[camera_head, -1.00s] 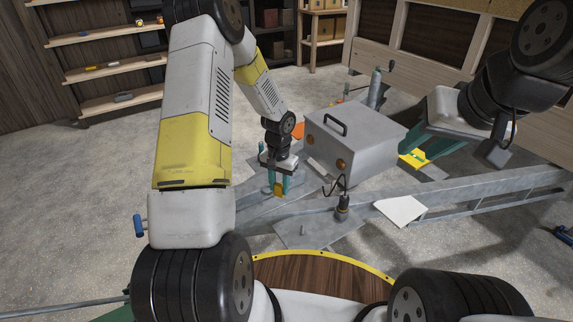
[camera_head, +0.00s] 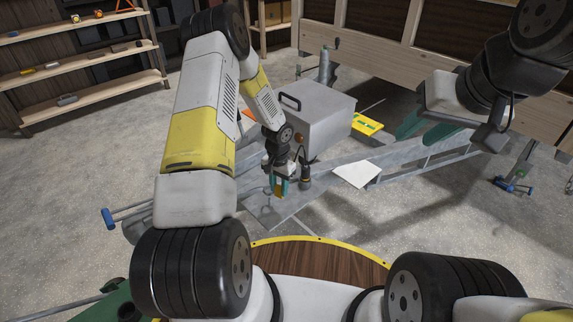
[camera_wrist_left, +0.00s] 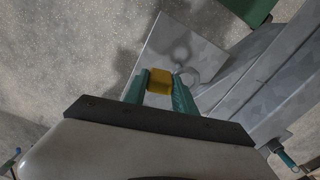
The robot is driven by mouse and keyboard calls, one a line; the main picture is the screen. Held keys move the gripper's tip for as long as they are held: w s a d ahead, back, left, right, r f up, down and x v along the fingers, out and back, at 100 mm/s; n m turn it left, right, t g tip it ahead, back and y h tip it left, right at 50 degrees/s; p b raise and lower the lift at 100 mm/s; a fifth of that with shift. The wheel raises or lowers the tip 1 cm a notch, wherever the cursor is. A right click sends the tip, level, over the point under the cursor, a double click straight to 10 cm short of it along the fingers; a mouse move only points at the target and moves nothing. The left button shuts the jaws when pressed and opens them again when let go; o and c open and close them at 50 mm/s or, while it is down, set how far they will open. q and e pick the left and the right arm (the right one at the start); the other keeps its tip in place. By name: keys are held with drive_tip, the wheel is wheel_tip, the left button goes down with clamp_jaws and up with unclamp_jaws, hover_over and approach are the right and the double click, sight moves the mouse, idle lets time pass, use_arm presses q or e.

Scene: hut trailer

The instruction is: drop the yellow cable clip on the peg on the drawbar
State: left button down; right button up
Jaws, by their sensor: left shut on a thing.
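My left gripper (camera_head: 279,187) has its teal fingers pointing down, shut on the yellow cable clip (camera_head: 278,192). In the left wrist view the clip (camera_wrist_left: 160,81) sits between the fingertips, above a flat grey plate (camera_wrist_left: 160,50). A pale ring-like shape shows beside the right fingertip; I cannot tell what it belongs to. The plate (camera_head: 268,213) on the drawbar (camera_head: 400,158) lies below the gripper in the head view. I cannot make out the peg clearly now; the gripper may hide it.
A grey metal box (camera_head: 318,110) stands just behind my left gripper. A black upright fitting (camera_head: 305,175) with a cable is close on its right. A white sheet (camera_head: 357,174) lies on the drawbar. Shelves (camera_head: 75,80) stand at the back left.

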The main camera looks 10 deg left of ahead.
sight(279, 197)
use_arm(q)
drive_tip(key=shift+f, duration=3.9)
drive_tip(key=c, duration=0.9)
unclamp_jaws()
drive_tip(key=shift+c, duration=0.2)
drive_tip(key=shift+a, duration=0.1)
